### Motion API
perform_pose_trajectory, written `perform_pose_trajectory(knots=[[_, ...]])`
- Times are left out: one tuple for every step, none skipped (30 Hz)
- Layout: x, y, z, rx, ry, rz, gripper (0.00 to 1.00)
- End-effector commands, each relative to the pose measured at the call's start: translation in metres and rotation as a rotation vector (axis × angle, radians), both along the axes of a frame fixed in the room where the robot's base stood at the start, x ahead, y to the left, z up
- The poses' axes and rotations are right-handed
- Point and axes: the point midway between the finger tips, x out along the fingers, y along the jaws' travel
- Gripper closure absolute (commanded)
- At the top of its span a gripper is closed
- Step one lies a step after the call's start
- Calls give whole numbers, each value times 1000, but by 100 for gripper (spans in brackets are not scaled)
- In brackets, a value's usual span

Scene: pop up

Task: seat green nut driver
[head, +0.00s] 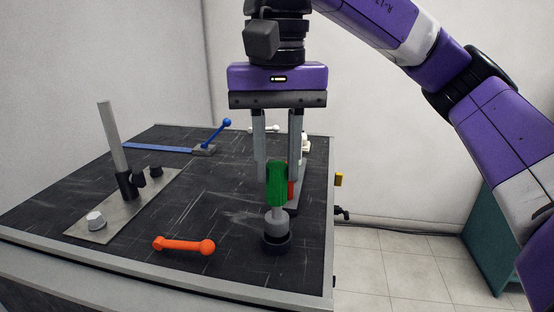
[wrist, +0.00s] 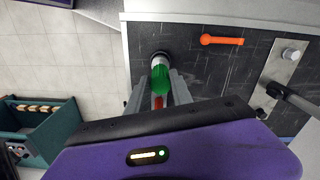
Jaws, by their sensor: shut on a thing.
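The green nut driver (head: 277,185) is upright between the fingers of my gripper (head: 276,180), which is shut on its green handle. Its grey lower end (head: 276,222) is at a dark round holder (head: 276,243) near the table's front right; I cannot tell how deep it sits. In the wrist view the green handle (wrist: 161,80) shows between my fingertips (wrist: 160,90), with the dark holder (wrist: 160,56) just beyond it. A red part (head: 291,189) shows behind the handle; what it belongs to is unclear.
An orange dumbbell-shaped piece (head: 184,245) lies front left of the holder. A metal plate with a tilted post (head: 114,140) stands at left. A blue lever (head: 215,135) is at the back. The dark tabletop (head: 215,205) is clear in the middle. A teal cabinet (head: 483,245) stands at right.

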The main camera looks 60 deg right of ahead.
Motion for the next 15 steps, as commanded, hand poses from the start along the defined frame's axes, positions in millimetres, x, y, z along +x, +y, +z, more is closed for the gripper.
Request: perform_pose_trajectory(knots=[[0,0,-2,0,0,0,100],[0,0,-3,0,0,0,100],[0,0,-4,0,0,0,100],[0,0,-5,0,0,0,100],[0,0,-6,0,0,0,100],[0,0,-7,1,-1,0,100],[0,0,-7,1,-1,0,100],[0,0,-8,1,-1,0,100],[0,0,-9,1,-1,0,100],[0,0,-10,1,-1,0,100],[0,0,-11,1,-1,0,100],[0,0,-12,1,-1,0,100],[0,0,-13,1,-1,0,100],[0,0,-14,1,-1,0,100],[0,0,-15,1,-1,0,100]])
